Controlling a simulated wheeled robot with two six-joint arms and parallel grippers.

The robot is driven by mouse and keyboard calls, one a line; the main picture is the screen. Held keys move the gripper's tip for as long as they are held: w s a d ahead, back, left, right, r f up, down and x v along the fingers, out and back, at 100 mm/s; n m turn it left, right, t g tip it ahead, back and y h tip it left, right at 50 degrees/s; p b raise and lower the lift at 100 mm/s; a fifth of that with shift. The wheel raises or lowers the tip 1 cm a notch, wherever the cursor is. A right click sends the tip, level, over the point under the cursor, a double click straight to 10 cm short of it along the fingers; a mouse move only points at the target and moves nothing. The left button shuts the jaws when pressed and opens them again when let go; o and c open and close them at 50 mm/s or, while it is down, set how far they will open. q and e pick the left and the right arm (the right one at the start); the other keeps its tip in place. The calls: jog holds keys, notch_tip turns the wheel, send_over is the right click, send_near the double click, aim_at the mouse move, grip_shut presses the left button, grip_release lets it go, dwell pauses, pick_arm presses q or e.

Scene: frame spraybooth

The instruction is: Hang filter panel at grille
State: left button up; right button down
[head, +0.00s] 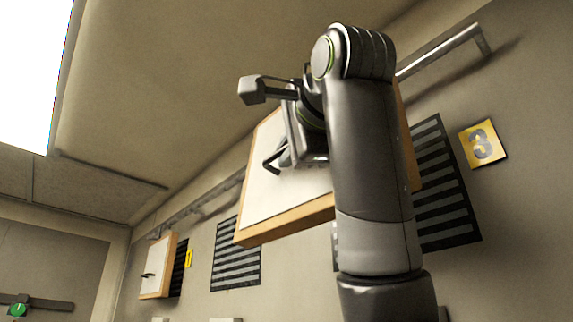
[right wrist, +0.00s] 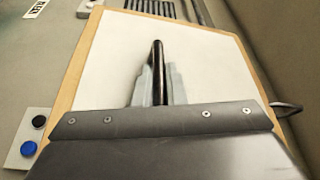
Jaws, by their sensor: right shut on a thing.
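The filter panel (head: 262,190) is a white board with a wooden frame and a dark handle. It hangs tilted in the middle of the head view, in front of the wall. My right gripper (head: 285,158) is shut on its handle; the right wrist view shows the fingers on the black handle (right wrist: 157,70) of the white panel (right wrist: 95,70). A dark slatted grille (head: 447,190) shows beside and below the panel, partly hidden by my arm. Another grille (head: 236,262) is left of the panel. Whether the panel touches the wall or rail is hidden. My left gripper is not in view.
A metal rail (head: 440,52) runs along the wall above the grilles. A yellow 3 sign (head: 483,144) is right of the near grille. A second framed panel (head: 157,266) is at the far left by a yellow 1 sign (head: 188,258). A button plate (right wrist: 27,140) shows in the right wrist view.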

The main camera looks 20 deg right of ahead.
jog(key=shift+s+f+n+t+b, duration=0.1)
jog(key=shift+n+t+b, duration=0.2)
jog(key=shift+n+b, duration=0.3)
jog(key=shift+w+d, duration=0.45)
jog(key=shift+d, duration=0.65)
jog(key=shift+w+d, duration=0.45)
jog(key=shift+d, duration=0.6)
jog(key=shift+w+d, duration=0.45)
jog(key=shift+d, duration=0.65)
jog(key=w+d+f+b, duration=0.2)
jog(key=w+d, duration=0.1)
jog(key=d, duration=0.5)
jog(key=shift+w+f+b, duration=0.25)
jog(key=shift+f+b, duration=0.1)
jog(key=shift+f, duration=0.05)
jog(key=shift+s+d, duration=0.1)
jog(key=shift+d, duration=0.05)
jog(key=c, duration=1.4)
grip_release()
